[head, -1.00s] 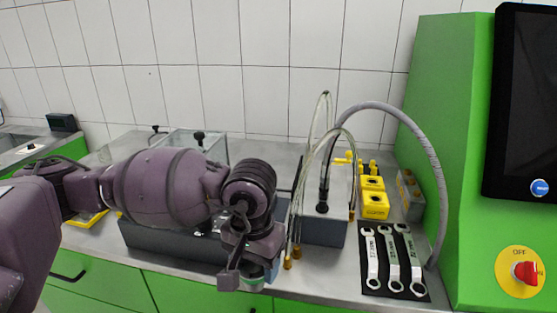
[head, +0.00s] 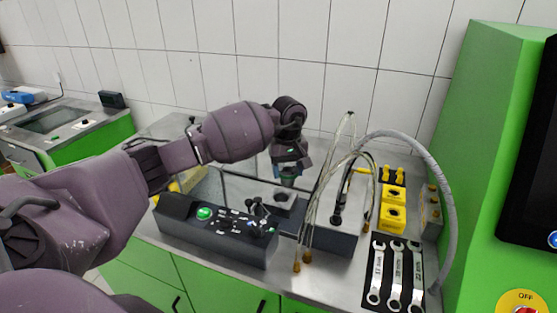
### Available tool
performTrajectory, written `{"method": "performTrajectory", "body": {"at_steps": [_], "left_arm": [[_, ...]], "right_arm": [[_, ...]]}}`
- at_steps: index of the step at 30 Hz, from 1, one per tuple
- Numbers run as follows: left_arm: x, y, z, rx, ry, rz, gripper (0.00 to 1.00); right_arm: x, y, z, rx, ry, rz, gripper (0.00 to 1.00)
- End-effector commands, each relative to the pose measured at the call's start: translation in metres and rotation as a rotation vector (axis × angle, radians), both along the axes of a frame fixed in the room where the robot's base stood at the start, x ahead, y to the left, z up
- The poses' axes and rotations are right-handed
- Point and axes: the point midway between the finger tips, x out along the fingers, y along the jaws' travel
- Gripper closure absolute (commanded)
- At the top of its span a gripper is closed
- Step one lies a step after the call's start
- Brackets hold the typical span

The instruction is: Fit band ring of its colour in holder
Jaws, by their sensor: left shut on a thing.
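My left gripper (head: 290,164) points down over the bench behind the control box and is shut on a small part with a green band (head: 289,172). Its fingers hide most of this part. Just below it is a dark square holder (head: 284,201) with a round opening. The part appears to be above the opening, but I cannot tell whether it touches the holder. No loose band ring can be made out. My right gripper is not in view.
A dark control box (head: 215,231) with a green button stands in front. Clear hoses (head: 322,190) and a grey hose (head: 441,190) rise to the right. Yellow blocks (head: 393,207) and several wrenches (head: 396,275) lie farther right. A sink bench is at left.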

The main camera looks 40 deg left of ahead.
Motion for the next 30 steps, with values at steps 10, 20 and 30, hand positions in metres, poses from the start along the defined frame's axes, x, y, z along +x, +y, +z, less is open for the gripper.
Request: {"method": "performTrajectory", "body": {"at_steps": [10, 20, 30], "left_arm": [[0.005, 0.027, -0.017, -0.001, -0.001, 0.100, 0.72], [0.004, 0.026, -0.040, -0.002, 0.001, 0.099, 0.72], [0.005, 0.027, -0.055, 0.000, -0.001, 0.099, 0.72]], "right_arm": [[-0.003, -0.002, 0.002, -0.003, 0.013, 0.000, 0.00], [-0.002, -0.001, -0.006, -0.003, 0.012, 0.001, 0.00], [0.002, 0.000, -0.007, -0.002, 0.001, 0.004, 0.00]]}}
